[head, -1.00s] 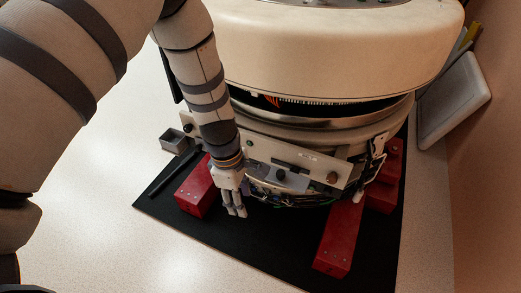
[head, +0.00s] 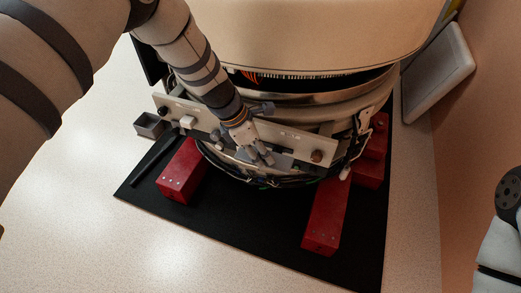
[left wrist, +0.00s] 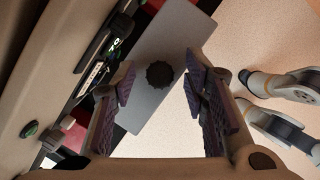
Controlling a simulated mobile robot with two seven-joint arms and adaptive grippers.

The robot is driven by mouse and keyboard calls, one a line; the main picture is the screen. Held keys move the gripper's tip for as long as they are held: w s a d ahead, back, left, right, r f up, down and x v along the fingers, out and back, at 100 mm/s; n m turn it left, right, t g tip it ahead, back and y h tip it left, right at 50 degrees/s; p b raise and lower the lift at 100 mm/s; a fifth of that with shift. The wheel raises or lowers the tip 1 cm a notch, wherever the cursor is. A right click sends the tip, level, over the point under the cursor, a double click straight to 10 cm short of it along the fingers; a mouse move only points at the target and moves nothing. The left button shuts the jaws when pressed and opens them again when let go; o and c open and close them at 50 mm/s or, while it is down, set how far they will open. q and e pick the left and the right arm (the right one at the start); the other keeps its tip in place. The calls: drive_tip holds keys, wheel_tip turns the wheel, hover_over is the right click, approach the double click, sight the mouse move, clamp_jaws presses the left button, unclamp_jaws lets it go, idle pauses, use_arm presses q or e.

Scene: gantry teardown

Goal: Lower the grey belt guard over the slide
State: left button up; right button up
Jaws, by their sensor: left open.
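A flat grey plate with a black knob, which looks like the belt guard (head: 279,160), lies against the front of the pale bar on the big round machine. In the left wrist view the guard (left wrist: 148,98) shows from above, its round knob between my fingers. My left gripper (head: 264,158) is open over the guard, its fingers around the knob with gaps on both sides. The fingers also show in the left wrist view (left wrist: 160,98). The gripper hides part of the guard in the head view. I cannot make out the slide for certain.
The pale bar (head: 297,140) carries several knobs. Red blocks (head: 183,172) and (head: 326,215) stand on a black mat (head: 230,222) around the machine (head: 300,40). A small grey box (head: 149,125) and a black rod (head: 152,160) lie at left. The speckled floor in front is clear.

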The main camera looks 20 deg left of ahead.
use_arm(q)
drive_tip(key=shift+c, duration=0.6)
clamp_jaws()
